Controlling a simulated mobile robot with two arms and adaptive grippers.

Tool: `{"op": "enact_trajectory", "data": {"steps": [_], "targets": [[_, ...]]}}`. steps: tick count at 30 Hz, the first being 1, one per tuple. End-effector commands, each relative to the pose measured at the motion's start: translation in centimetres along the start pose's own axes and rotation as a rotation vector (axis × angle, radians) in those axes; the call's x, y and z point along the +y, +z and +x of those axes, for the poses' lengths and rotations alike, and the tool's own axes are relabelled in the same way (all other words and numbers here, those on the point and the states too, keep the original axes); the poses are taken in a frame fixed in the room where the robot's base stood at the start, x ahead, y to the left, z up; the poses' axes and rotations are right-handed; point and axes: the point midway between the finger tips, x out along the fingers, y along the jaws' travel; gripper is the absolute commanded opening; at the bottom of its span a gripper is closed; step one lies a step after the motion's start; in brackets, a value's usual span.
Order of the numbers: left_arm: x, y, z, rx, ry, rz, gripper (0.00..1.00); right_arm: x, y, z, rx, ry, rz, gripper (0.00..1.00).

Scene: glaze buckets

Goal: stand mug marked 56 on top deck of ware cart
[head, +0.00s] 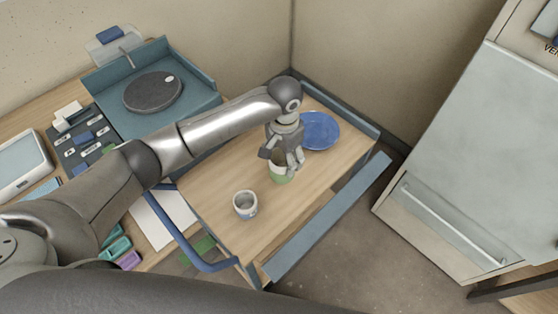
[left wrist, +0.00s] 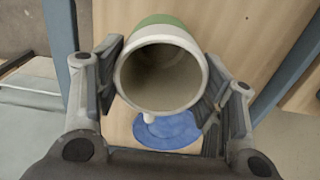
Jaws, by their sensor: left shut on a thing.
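My left gripper (head: 284,160) is over the top deck of the ware cart (head: 225,182), shut on a mug (head: 281,178) with a pale upper band and a green lower part. In the left wrist view the fingers (left wrist: 163,82) grip the sides of this mug (left wrist: 165,36), its open mouth facing the camera and empty. In the head view the mug looks upright; I cannot tell whether its base touches the deck. No number is readable on it. A second mug (head: 245,205), pale with a blue-grey lower part, stands on the deck nearer the front. My right gripper is not in view.
A blue plate (head: 320,131) lies on the deck just beyond my gripper. Blue rails (head: 335,212) edge the cart. A turntable (head: 153,92) in a blue-grey tray is at the back left. A grey cabinet (head: 470,150) stands to the right. Deck space between the mugs is bare.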

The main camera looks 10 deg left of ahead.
Motion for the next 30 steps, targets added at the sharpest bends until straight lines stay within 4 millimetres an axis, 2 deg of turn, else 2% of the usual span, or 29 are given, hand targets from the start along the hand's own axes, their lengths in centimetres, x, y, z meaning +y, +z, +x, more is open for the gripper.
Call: {"op": "enact_trajectory", "data": {"steps": [8, 13, 25, 26, 30], "targets": [[-1.7, 0.2, 2.2, -0.002, 0.0, -0.002, 0.29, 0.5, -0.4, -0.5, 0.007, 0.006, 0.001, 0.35], [-1.5, 0.1, 4.5, 0.0, 0.001, 0.0, 0.29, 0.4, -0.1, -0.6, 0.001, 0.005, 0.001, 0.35], [-1.5, 0.1, 5.1, 0.001, 0.001, 0.0, 0.29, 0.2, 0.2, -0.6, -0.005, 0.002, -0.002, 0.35], [-1.5, 0.1, 5.2, 0.0, 0.0, 0.0, 0.64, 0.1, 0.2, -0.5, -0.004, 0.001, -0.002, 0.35], [-1.5, 0.1, 5.2, 0.0, 0.0, 0.0, 0.82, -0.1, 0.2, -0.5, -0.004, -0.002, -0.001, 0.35]]}}
